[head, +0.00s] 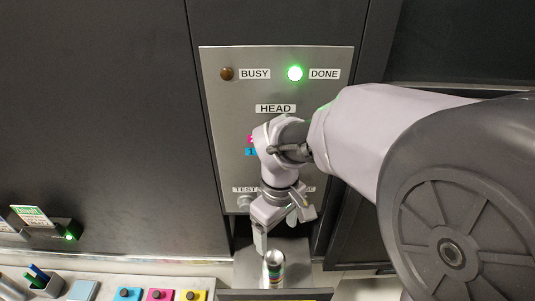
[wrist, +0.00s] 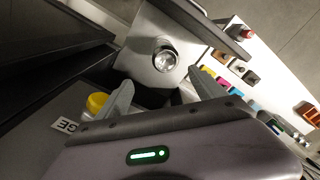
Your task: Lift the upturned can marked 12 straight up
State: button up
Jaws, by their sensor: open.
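A can (head: 273,268) with a shiny silver top stands upright on a grey metal plate (head: 248,271) below the panel; no 12 is readable on it. In the wrist view the can (wrist: 165,58) shows its round, bright metal end. My gripper (head: 264,237) is above and slightly left of the can in the head view. In the wrist view my gripper (wrist: 162,82) has its two grey fingers spread wide with nothing between them. The can lies beyond the fingertips, in line with the gap. Its lower side is mostly hidden.
The panel (head: 222,120) behind has a lit green DONE lamp (head: 295,73) and a dark BUSY lamp (head: 227,74). A yellow knob (wrist: 97,103) is close to the left finger. Blue, magenta and yellow blocks (head: 161,295) and a pen cup (head: 43,282) are at left.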

aim_at(273, 257)
jog(key=f, duration=0.5)
jog(key=f+b, duration=0.1)
jog(key=f, duration=0.5)
jog(key=s+f, duration=0.1)
jog(key=f, duration=0.4)
jog(key=shift+a+f+b, duration=0.25)
jog(key=shift+a+b, duration=0.1)
jog(key=shift+b, duration=0.05)
jog(key=shift+s, duration=0.2)
jog(key=shift+c, duration=0.5)
jog(key=c, duration=1.3)
notch_tip(273, 257, up, 12)
jog(key=shift+w+r+p, duration=0.1)
jog(key=shift+r+p, duration=0.15)
jog(key=shift+p, duration=0.7)
jog(key=a, duration=0.6)
jog(key=s+a+b, duration=0.1)
jog(key=a, duration=1.1)
jog(key=shift+s+f+b, duration=0.15)
jog(key=shift+f+b, duration=0.05)
jog(key=shift+b, duration=0.2)
